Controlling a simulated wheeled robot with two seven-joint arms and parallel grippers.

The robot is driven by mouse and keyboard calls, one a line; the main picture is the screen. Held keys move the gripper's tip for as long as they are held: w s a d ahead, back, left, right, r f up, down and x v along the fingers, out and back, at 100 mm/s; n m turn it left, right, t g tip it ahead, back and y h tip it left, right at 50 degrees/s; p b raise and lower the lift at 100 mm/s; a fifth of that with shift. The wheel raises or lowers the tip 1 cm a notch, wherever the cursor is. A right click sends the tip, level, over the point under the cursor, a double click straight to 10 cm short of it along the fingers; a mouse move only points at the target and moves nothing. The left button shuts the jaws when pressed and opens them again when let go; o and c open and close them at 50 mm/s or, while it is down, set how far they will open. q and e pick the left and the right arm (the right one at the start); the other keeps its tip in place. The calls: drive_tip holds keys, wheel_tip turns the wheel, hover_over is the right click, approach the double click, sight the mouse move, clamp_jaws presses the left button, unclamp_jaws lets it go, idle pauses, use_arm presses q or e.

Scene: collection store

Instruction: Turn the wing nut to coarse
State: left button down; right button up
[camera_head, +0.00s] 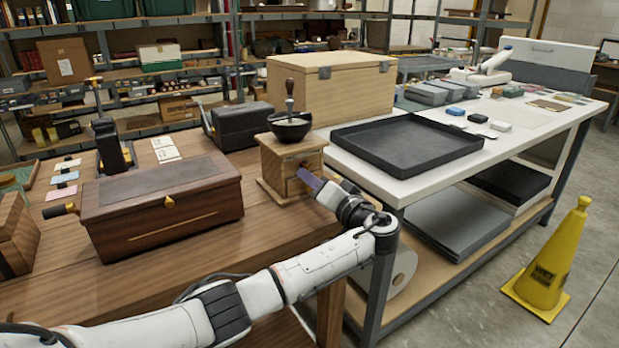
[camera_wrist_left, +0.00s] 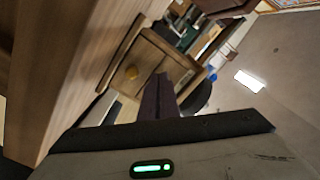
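The wooden grinder (camera_head: 288,162) stands at the right end of the brown table, with a dark bowl (camera_head: 290,128) and an upright crank handle (camera_head: 290,90) on top. I cannot make out a wing nut or coarse marking on it. My left gripper (camera_head: 309,179) is at the grinder's front right, its purple fingers pointing at the drawer side. In the left wrist view the fingers (camera_wrist_left: 161,92) look shut together with nothing between them, in front of the drawer face with its brass knob (camera_wrist_left: 131,72). Whether they touch the grinder is unclear. My right gripper is out of view.
A brown wooden chest (camera_head: 160,210) fills the table's middle left. A black tray (camera_head: 405,143) and a pale wooden box (camera_head: 330,90) are on the white bench. A yellow cone (camera_head: 545,265) stands on the floor.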

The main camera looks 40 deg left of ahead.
use_arm(q)
drive_tip(key=shift+w+d+r, duration=0.1)
drive_tip(key=shift+w+r, duration=0.05)
drive_tip(key=shift+r, duration=0.15)
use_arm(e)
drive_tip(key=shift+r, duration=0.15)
